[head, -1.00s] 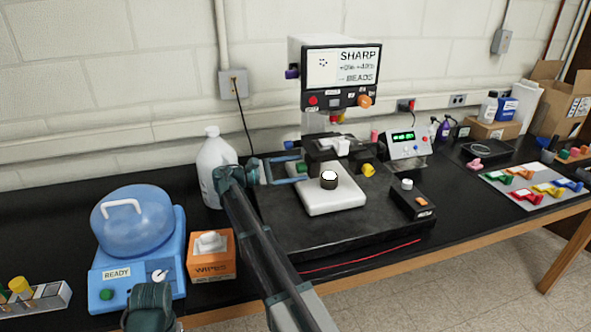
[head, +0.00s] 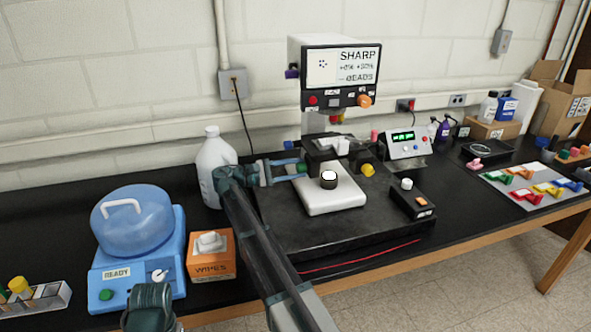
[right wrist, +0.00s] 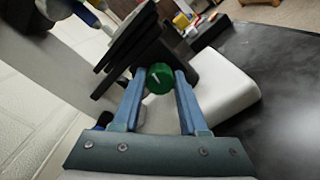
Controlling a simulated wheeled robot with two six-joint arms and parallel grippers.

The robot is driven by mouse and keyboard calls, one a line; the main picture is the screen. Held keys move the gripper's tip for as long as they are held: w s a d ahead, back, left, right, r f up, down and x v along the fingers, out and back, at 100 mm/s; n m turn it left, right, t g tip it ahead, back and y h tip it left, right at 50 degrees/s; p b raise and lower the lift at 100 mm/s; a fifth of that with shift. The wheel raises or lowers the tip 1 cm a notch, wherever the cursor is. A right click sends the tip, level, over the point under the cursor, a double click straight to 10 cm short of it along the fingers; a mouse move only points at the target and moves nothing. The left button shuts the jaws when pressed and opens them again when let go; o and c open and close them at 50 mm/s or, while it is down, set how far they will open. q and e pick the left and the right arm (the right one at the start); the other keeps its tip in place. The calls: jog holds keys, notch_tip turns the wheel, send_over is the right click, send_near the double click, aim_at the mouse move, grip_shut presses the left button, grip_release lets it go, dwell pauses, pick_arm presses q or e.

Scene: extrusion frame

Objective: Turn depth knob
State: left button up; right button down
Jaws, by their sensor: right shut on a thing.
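A microscope-like instrument with a screen (head: 341,68) stands on a black slab at the back of the bench. A green knob (right wrist: 160,78) with a white mark sits low on the instrument's left side. My right gripper (head: 297,171) reaches it from the left. In the right wrist view, its two blue fingers (right wrist: 158,92) are shut on the knob, one on each side. In the head view the fingers mostly hide the knob.
A yellow knob (head: 368,170) and an orange knob (head: 364,101) are on the instrument. A white jug (head: 213,165), wipes box (head: 212,256) and blue centrifuge (head: 137,250) stand left.

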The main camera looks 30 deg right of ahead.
jog(key=m, duration=0.3)
jog(key=shift+m, duration=0.3)
jog(key=shift+s+f+m, duration=0.1)
jog(key=shift+m, duration=1.7)
jog(key=shift+c, duration=2.2)
grip_release()
jog(key=shift+a, duration=0.1)
jog(key=v, duration=1.2)
